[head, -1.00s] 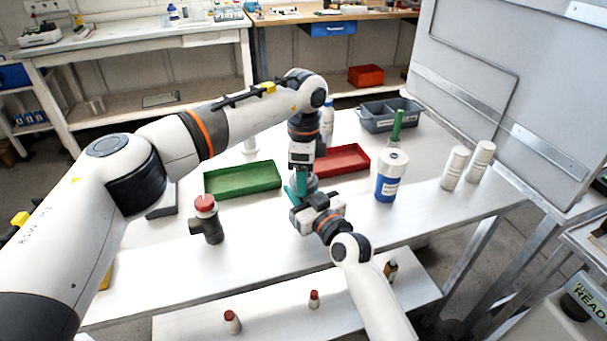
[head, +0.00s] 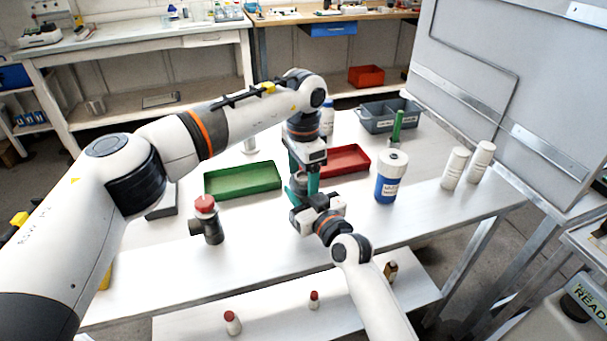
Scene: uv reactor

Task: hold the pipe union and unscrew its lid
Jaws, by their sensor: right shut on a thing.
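The pipe union, a small grey fitting (head: 299,183), is at the middle of the table in the head view, mostly hidden by my two grippers. My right gripper (head: 302,208) reaches in from the front and is shut on its lower part. My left gripper (head: 303,180) points down from above, with its teal fingers apart on either side of the union's upper part. I see no clear grip by the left fingers on the lid. The lid cannot be made out separately.
A green tray (head: 206,188) and a red tray (head: 366,163) lie behind. A dark tee fitting with a red cap (head: 206,205) stands at left. A blue-and-white bottle (head: 388,188), white bottles (head: 454,168) and a grey bin (head: 375,124) stand at right. Small bottles line the front shelf.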

